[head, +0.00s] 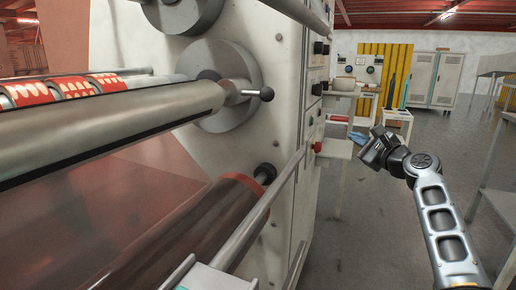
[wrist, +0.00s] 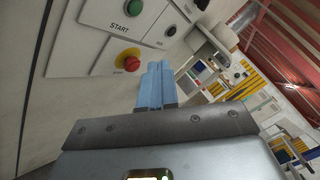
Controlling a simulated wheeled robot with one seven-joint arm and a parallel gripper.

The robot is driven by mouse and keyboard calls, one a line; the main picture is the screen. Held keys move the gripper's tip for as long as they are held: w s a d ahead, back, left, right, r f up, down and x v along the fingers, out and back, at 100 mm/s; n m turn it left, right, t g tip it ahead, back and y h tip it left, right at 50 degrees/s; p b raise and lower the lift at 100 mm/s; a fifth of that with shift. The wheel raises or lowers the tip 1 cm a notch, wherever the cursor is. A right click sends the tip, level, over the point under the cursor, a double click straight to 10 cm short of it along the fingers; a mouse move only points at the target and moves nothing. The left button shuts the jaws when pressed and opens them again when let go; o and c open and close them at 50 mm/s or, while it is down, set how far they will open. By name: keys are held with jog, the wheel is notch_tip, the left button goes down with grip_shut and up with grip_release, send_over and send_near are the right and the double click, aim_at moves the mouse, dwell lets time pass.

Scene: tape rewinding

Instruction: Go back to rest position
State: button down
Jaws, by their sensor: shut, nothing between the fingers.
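My gripper (head: 370,150) hangs in free space to the right of the tape machine in the head view, at the end of my raised arm. In the wrist view its blue fingers (wrist: 156,87) are together with nothing between them. They point towards the machine's control panel (wrist: 95,50), with a red emergency button (wrist: 128,60) and a green START button (wrist: 133,8) close by in the picture. I see no contact between the fingers and the panel. In the head view the machine (head: 262,140) fills the left and middle, with a long metal roller (head: 110,125) across it.
A metal rail (head: 265,208) runs along the machine's front. Grey racks (head: 497,190) stand at the right edge. Small tables, yellow panels (head: 398,62) and grey cabinets (head: 437,78) are at the back. The floor (head: 350,230) between machine and arm is clear.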

jog(key=s+a+f+n+g+h, duration=0.1)
jog(key=s+f+n+h, duration=0.1)
jog(key=s+f, duration=0.85)
jog(key=s+a+f+n+h, duration=0.1)
jog(key=s+f+n+h, duration=0.1)
jog(key=s+f, duration=0.8)
jog(key=s+a+f+n+g+h, duration=0.1)
jog(key=s+f+n, duration=0.35)
jog(key=s, duration=0.75)
jog(key=s+a+f+n+h, duration=0.1)
jog(key=s+f+n+h, duration=0.1)
jog(key=s+f, duration=0.8)
jog(key=s+a+r+n, duration=0.1)
jog(key=s+r+n, duration=0.55)
jog(key=s, duration=0.75)
jog(key=s+a+r+n, duration=0.1)
jog(key=s+r+n, duration=0.3)
jog(key=s+r, duration=0.7)
jog(key=s+r+n+p, duration=0.1)
jog(key=s+r+p, duration=0.2)
jog(key=r+p, duration=1.4)
jog(key=shift+g+y, duration=0.3)
jog(key=shift+s+a+f, duration=0.1)
